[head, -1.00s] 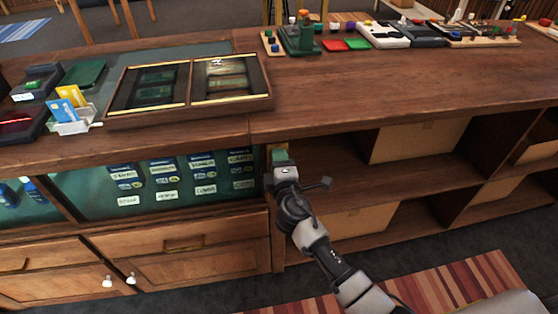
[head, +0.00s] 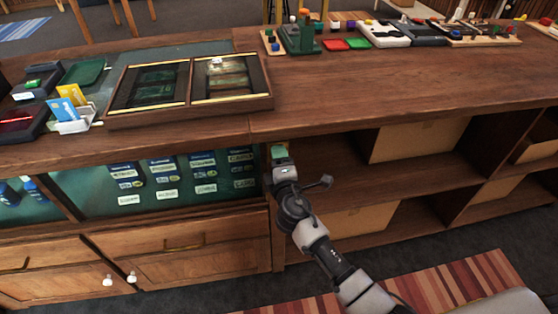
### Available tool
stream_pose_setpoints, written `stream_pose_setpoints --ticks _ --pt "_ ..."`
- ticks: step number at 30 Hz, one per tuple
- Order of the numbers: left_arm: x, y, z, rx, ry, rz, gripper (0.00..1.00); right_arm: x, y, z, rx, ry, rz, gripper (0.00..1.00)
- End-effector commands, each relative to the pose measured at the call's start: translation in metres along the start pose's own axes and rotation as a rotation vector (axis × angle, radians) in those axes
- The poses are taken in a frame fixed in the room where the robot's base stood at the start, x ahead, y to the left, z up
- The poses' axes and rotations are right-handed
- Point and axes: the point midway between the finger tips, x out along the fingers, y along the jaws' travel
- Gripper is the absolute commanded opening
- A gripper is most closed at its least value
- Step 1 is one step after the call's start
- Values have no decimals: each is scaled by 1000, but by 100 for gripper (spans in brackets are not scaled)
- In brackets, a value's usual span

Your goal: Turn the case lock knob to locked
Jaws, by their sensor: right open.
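The display case (head: 165,180) is the glass-fronted part of the counter, with labelled items behind its pane. My right gripper (head: 279,155) is at the post to the right of this case, just under the countertop. A small green part (head: 279,151) shows at the gripper's tip. I cannot tell if it is the lock knob or its plate, and the gripper hides most of that spot. The right gripper is open, but its fingers are hard to make out from behind. I cannot tell whether it touches the knob. My left gripper is not in view.
A wooden tray with two glazed panels (head: 190,90) lies on the counter. A card holder (head: 72,118) stands left of it. Open shelves with cardboard boxes (head: 415,140) are right of my arm. Drawers (head: 170,245) are below the case. A striped rug (head: 455,285) lies on the floor.

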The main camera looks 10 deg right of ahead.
Motion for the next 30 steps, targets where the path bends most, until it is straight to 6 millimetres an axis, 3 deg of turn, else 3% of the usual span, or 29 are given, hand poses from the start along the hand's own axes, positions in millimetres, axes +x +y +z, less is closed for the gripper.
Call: stream_pose_setpoints --ticks 8,21,30 --pt "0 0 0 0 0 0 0 -15 -1 0 2 1 0 59" --pt "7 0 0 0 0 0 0 -96 -2 0 1 1 -1 59" --pt "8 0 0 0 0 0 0 -109 0 0 0 0 0 59"
